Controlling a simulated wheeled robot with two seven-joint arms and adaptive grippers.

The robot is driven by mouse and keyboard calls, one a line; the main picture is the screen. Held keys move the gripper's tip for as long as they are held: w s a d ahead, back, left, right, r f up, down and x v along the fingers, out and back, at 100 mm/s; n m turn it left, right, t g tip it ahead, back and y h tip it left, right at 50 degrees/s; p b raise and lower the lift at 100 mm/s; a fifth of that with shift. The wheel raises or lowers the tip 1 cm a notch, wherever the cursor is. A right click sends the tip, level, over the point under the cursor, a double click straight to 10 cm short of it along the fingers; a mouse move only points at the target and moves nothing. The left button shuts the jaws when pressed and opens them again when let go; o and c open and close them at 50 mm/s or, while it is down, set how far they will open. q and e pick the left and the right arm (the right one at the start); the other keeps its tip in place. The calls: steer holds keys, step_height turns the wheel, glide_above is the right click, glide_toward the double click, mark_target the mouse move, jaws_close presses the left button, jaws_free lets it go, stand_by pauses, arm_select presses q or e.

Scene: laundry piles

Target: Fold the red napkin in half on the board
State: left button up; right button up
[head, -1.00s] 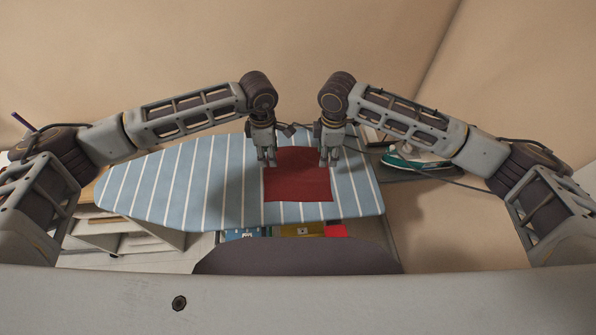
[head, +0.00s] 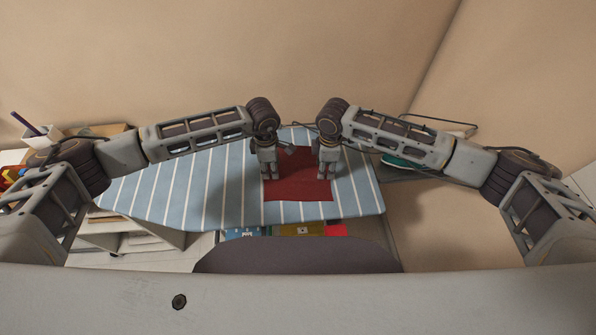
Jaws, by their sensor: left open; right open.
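The red napkin (head: 298,190) lies on the blue-and-white striped ironing board (head: 200,185), towards its right end. Its near edge runs close to the board's near edge. My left gripper (head: 270,177) is open and points down over the napkin's left side. My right gripper (head: 325,176) is open and points down over its right side. Nothing shows in either gripper. The grippers hide parts of the napkin's side and far areas. I cannot tell whether the fingertips touch the cloth.
A teal iron (head: 402,162) stands on a dark surface to the right of the board, mostly behind my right arm. A white pen cup (head: 40,137) is at the far left. Coloured boxes (head: 300,230) sit below the board's near edge. The board's left half is clear.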

arm_select(q)
steer(key=shift+f, duration=0.45)
arm_select(e)
steer(key=shift+f, duration=0.35)
stand_by(0.4)
arm_select(q)
steer(key=shift+c, duration=0.5)
arm_select(e)
steer(key=shift+c, duration=0.5)
arm_select(q)
steer(key=shift+f, duration=0.1)
jaws_close()
arm_select(e)
steer(key=shift+f, duration=0.1)
jaws_close()
arm_select(q)
steer(key=shift+s+f, duration=0.1)
steer(key=shift+s, duration=0.05)
arm_select(e)
steer(key=shift+s+f, duration=0.1)
steer(key=shift+s, duration=0.05)
arm_select(q)
steer(key=shift+r, duration=0.25)
arm_select(e)
steer(key=shift+r, duration=0.25)
